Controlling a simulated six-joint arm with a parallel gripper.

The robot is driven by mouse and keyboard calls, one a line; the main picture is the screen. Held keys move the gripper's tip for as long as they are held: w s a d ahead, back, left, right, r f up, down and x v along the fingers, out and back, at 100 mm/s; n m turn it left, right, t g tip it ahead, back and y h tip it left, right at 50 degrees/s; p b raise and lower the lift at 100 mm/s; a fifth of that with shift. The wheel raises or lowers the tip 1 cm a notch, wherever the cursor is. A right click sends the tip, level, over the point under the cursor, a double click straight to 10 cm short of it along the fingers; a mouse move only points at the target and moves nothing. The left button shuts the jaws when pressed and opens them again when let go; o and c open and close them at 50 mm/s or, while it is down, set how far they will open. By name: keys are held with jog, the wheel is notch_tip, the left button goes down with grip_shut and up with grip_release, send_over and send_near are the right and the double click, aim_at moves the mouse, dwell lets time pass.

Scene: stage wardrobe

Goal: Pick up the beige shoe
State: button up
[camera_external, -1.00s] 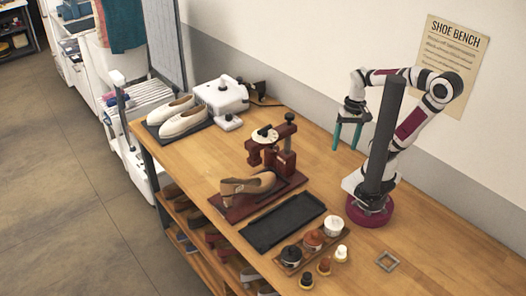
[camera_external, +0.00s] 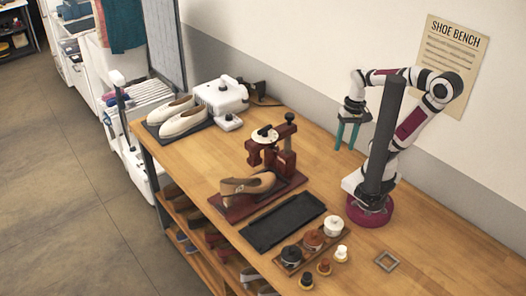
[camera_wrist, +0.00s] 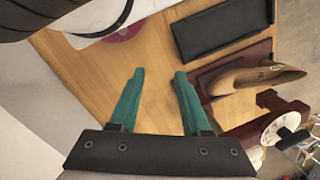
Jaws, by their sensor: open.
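The beige shoe (camera_external: 249,184) is a tan-brown shoe resting on a dark red base under a red press on the bench. It also shows in the wrist view (camera_wrist: 245,78), right of my fingers, with its far end close to the press. My gripper (camera_external: 347,134) has two teal fingers, open and empty, pointing down over the back of the bench, to the right of the shoe and well above the wood. In the wrist view my gripper (camera_wrist: 159,73) has a clear gap between its fingertips, with only bare bench behind.
The red press (camera_external: 284,158) with a round white dial stands behind the shoe. A black tray (camera_external: 284,222) lies in front, near several polish jars (camera_external: 312,240). A pair of cream shoes (camera_external: 184,117) sits at the far left by a white machine (camera_external: 222,97). Bench below my gripper is clear.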

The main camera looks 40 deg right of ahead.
jog(key=w+a+r+n+t, duration=0.1)
jog(key=w+a+r+t, duration=0.15)
jog(key=w+r, duration=0.35)
jog(key=w+a+r+n+t, duration=0.2)
jog(key=w+r+t, duration=0.15)
jog(key=w, duration=0.45)
jog(key=w+a+g, duration=0.1)
jog(key=w+a, duration=0.1)
jog(key=a, duration=0.1)
jog(key=w+a+r+g, duration=0.1)
jog(key=w+a, duration=0.1)
jog(key=a, duration=0.2)
jog(key=w+a+r+n+g, duration=0.1)
jog(key=w+a, duration=0.1)
jog(key=a, duration=0.2)
jog(key=shift+w+y, duration=0.35)
jog(key=shift+y, duration=0.05)
jog(key=w+a+f+n+g+h, duration=0.15)
jog(key=a+f, duration=0.25)
jog(key=a, duration=0.8)
jog(key=g, duration=0.1)
send_near(222, 188)
jog(key=shift+h, duration=0.25)
jog(key=f, duration=1)
jog(key=shift+w+a+f, duration=0.25)
jog(key=shift+w+a, duration=0.1)
jog(key=shift+w, duration=0.05)
grip_shut()
